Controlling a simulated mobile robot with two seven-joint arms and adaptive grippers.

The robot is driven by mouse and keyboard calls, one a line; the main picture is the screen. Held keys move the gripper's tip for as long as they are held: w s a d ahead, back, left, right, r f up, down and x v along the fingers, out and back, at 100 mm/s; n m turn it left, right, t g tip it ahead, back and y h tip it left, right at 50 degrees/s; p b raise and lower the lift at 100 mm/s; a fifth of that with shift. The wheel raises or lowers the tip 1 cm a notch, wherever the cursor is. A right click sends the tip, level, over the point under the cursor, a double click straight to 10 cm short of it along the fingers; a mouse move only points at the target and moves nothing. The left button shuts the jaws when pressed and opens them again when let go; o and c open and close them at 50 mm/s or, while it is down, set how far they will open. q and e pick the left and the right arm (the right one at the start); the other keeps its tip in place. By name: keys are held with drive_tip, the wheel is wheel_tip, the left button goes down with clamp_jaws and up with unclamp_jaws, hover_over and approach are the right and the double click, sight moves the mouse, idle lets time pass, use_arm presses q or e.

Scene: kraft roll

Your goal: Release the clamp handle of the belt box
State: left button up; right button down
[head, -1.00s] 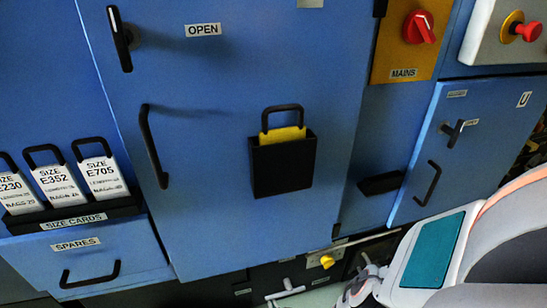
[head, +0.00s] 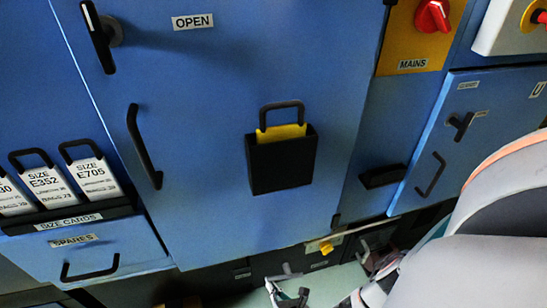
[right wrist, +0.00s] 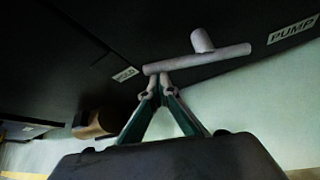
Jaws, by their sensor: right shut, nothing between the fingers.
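A grey T-shaped handle (right wrist: 197,58) stands out from the dark lower panel in the right wrist view, its crossbar slightly tilted and its short stem upward. It also shows at the bottom of the head view (head: 284,271). My right gripper (right wrist: 154,84) is shut and empty, its fingertips just below the crossbar's left end. I cannot tell whether they touch it. The gripper is small and partly cut off at the bottom of the head view. My left gripper is not in view.
A yellow knob (head: 326,247) is on the low dark panel. Above it is the blue door with a black pull handle (head: 144,146) and a black card pocket (head: 282,164). A "PUMP" label (right wrist: 293,29) is right of the T-handle. Pale floor lies below.

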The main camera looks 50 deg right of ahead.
sight(289, 276)
drive_tip(key=r+m, duration=0.1)
drive_tip(key=s+d+r+m+t+y, duration=0.1)
drive_tip(key=shift+d+r+b, duration=0.15)
drive_tip(key=shift+r+b, duration=0.15)
drive_tip(key=shift+b, duration=0.05)
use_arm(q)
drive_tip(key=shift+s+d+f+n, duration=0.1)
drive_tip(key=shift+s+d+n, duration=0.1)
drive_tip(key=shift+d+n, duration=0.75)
use_arm(e)
drive_tip(key=d+r, duration=0.1)
drive_tip(key=s+d+r, duration=0.1)
drive_tip(key=s+d, duration=0.1)
drive_tip(key=shift+d+r, duration=0.35)
drive_tip(key=shift+r, duration=0.05)
